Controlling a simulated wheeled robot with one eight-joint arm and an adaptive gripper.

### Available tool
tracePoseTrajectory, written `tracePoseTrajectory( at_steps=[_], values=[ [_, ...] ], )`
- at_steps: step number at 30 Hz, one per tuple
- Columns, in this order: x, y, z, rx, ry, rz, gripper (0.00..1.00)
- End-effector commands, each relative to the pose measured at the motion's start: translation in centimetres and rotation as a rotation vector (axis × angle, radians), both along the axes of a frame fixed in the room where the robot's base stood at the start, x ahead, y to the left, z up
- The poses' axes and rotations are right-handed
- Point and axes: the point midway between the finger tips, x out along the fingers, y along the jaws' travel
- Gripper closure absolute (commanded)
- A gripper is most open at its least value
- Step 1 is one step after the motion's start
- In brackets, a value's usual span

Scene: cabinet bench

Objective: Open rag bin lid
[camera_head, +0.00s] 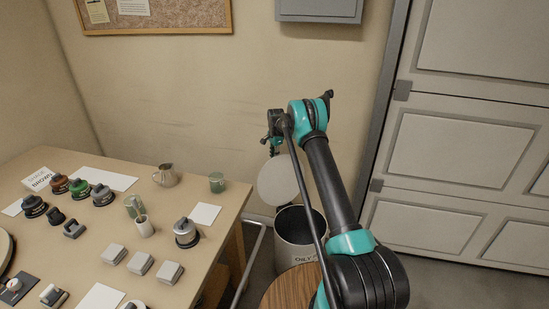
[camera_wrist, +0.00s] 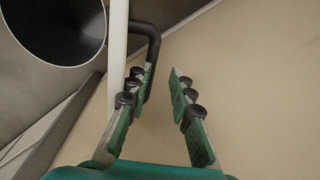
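The rag bin (camera_head: 296,255) stands on the floor beyond the bench's right end, its dark mouth open. Its pale round lid (camera_head: 280,182) is raised and tilted up steeply above the rim. In the wrist view the bin's opening (camera_wrist: 52,22) is at upper left, and the lid (camera_wrist: 118,45) shows edge-on as a pale strip. A black bar handle (camera_wrist: 155,42) stands out from the lid. My gripper (camera_wrist: 160,75) is open, its fingers apart, with the handle close by the left finger; contact is unclear. In the head view my gripper (camera_head: 270,145) is by the lid's top.
A round wooden top (camera_head: 292,288) is in front of the bin. The wall is behind the lid, and a panelled door (camera_head: 455,150) is at right.

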Motion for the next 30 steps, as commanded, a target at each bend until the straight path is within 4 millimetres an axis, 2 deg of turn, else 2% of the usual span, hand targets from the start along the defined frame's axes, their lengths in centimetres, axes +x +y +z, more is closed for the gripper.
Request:
tracePoseTrajectory(
  at_steps=[1,20,26,30],
  values=[
    [-0.1,0.7,-2.2,0.008,-0.008,0.005,0.68],
    [-0.1,0.8,-2.0,0.008,-0.008,0.004,0.68],
    [-0.4,0.7,0.5,0.009,-0.01,0.004,0.68],
    [-0.7,0.5,3.6,0.006,-0.009,0.004,0.68]
  ],
)
